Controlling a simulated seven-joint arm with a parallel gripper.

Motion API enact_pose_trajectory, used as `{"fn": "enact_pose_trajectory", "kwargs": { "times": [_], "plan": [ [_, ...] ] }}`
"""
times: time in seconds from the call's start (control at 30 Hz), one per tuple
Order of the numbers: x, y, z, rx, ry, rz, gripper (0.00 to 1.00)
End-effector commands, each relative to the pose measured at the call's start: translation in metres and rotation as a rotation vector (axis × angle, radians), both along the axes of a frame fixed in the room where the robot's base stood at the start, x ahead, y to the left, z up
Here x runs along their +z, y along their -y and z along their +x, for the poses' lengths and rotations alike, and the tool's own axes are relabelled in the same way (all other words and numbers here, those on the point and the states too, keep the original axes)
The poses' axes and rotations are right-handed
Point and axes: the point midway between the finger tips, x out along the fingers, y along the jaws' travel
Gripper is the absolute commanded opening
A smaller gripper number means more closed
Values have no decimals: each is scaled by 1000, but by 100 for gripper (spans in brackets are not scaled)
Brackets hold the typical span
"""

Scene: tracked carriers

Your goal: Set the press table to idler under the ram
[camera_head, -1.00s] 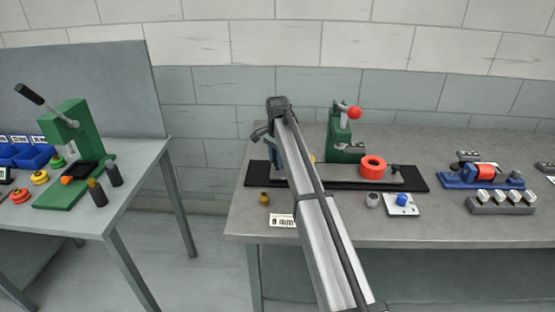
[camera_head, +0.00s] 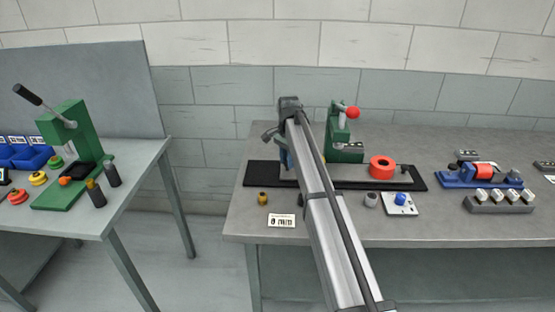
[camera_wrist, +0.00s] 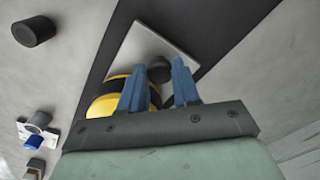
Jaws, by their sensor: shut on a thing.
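My gripper (camera_wrist: 160,80) is shut on a dark knob (camera_wrist: 159,70) on the grey sliding press table (camera_wrist: 140,45). A yellow and black roller (camera_wrist: 118,97) is beside the knob, partly hidden by my fingers. The sliding table (camera_head: 345,182) lies on a black base (camera_head: 419,181). The green press (camera_head: 338,137) with a red ball handle stands behind the table, left of the ring. The ram's tip is not clear.
In front of the base are a brass piece (camera_head: 262,197), a label card (camera_head: 282,220), a grey cylinder (camera_head: 370,199) and a white plate with a blue cylinder (camera_head: 400,205). A blue fixture (camera_head: 482,176) stands to the right. Another bench with a green lever press (camera_head: 75,145) is at left.

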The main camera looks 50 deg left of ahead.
Motion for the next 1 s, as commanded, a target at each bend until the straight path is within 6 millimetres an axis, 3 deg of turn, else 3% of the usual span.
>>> {"fn": "enact_pose_trajectory", "kwargs": {
  "times": [0.1,0.2,0.5,0.53,0.8,1.0],
  "plan": [
    [0,23,22,-6,3,-2,0],
    [0,33,32,-4,3,-1,0],
    [0,34,35,-1,2,0,0],
    [0,34,34,-1,2,0,32],
    [0,34,34,-1,2,0,56],
    [0,34,34,-1,2,-1,56]
  ]
}}
